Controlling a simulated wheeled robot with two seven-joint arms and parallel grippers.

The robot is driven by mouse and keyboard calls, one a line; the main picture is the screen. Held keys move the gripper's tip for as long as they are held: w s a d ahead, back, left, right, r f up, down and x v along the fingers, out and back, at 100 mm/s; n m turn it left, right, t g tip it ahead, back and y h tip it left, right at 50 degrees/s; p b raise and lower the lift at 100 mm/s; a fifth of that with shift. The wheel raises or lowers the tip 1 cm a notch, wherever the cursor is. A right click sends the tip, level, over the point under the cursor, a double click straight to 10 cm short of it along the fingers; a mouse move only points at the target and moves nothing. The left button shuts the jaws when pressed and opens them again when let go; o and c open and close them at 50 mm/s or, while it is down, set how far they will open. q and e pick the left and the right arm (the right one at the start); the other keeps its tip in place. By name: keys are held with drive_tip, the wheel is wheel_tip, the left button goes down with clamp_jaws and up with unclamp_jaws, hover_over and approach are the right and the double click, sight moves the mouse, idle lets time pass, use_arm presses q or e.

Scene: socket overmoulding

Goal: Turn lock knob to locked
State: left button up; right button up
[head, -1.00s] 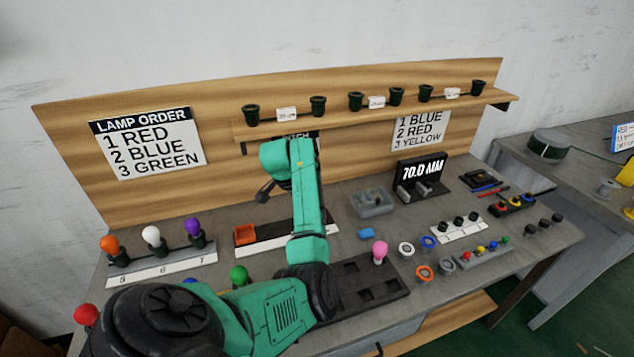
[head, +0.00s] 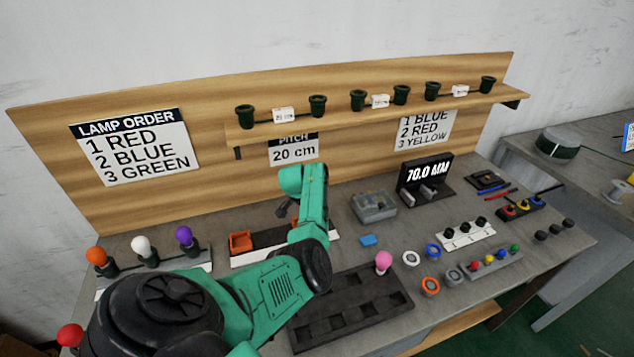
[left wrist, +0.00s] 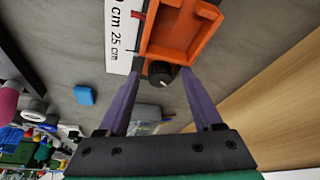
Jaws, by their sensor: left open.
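The lock knob (left wrist: 161,73) is a small round black knob with a pale mark on its face, at the edge of the orange block (left wrist: 180,40) in the left wrist view. My left gripper (left wrist: 160,80) is open, its two purple fingers reaching to either side of the knob; I cannot tell whether they touch it. In the head view my left gripper (head: 283,209) is small and dark, just right of the orange block (head: 241,242). The knob cannot be made out there. My right gripper is not in view.
The orange block sits by a white scale strip (left wrist: 118,35) marked in cm. A blue block (left wrist: 84,95) lies on the table nearby. A grey box (head: 374,206) and a dark tray (head: 350,310) stand to the right. The wooden back panel (head: 215,165) rises behind.

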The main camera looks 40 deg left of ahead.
use_arm(q)
drive_tip(key=shift+c, duration=0.4)
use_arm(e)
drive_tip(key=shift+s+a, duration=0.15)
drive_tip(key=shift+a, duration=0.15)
use_arm(q)
clamp_jaws()
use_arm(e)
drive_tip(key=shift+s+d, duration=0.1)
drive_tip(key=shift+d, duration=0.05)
